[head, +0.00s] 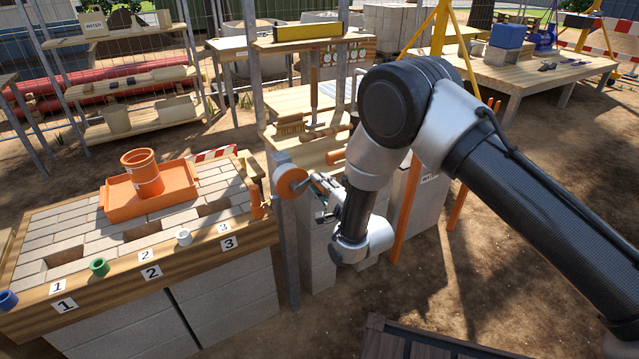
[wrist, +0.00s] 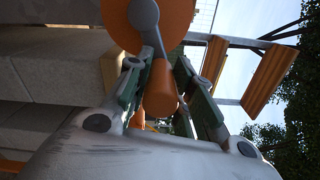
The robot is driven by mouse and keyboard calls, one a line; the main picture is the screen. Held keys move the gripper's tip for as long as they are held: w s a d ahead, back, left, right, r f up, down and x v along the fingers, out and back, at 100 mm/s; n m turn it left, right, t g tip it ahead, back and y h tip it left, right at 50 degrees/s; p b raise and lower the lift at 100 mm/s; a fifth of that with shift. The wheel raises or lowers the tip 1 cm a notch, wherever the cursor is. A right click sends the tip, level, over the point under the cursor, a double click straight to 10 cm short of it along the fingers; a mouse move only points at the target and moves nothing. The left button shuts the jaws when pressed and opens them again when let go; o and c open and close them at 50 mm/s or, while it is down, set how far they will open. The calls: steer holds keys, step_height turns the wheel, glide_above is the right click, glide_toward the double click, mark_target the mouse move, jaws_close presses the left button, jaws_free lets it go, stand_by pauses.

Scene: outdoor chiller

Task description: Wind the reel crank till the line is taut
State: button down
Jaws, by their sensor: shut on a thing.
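The reel (head: 291,182) is an orange disc with a grey hub, fixed near the top of a grey metal post beside the block bench. In the wrist view the orange reel (wrist: 178,22) fills the top, with a grey crank arm (wrist: 146,22) running down to an orange crank handle (wrist: 161,88). My gripper (wrist: 160,80) has its fingers on both sides of that handle and is shut on it. In the head view my gripper (head: 320,190) reaches the reel from the right. I cannot make out the line or whether it is taut.
A block bench (head: 60,215) with numbered slots stands left, carrying an orange tray (head: 120,203) with an orange pot (head: 142,172). Small blue, green and white cups stand along its front edge. A wooden bench (head: 300,150) is behind the reel. Bare ground (head: 480,270) lies at the right.

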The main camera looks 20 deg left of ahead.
steer(key=shift+w+d+f+m, duration=0.1)
steer(key=shift+w+d+m, duration=0.1)
steer(key=shift+m, duration=0.1)
stand_by(0.4)
steer(key=c, duration=1.2)
jaws_free()
steer(key=shift+s+d, duration=0.1)
steer(key=shift+s, duration=0.1)
steer(key=v, duration=1.1)
steer(key=shift+s+d, duration=0.2)
steer(key=shift+d, duration=0.05)
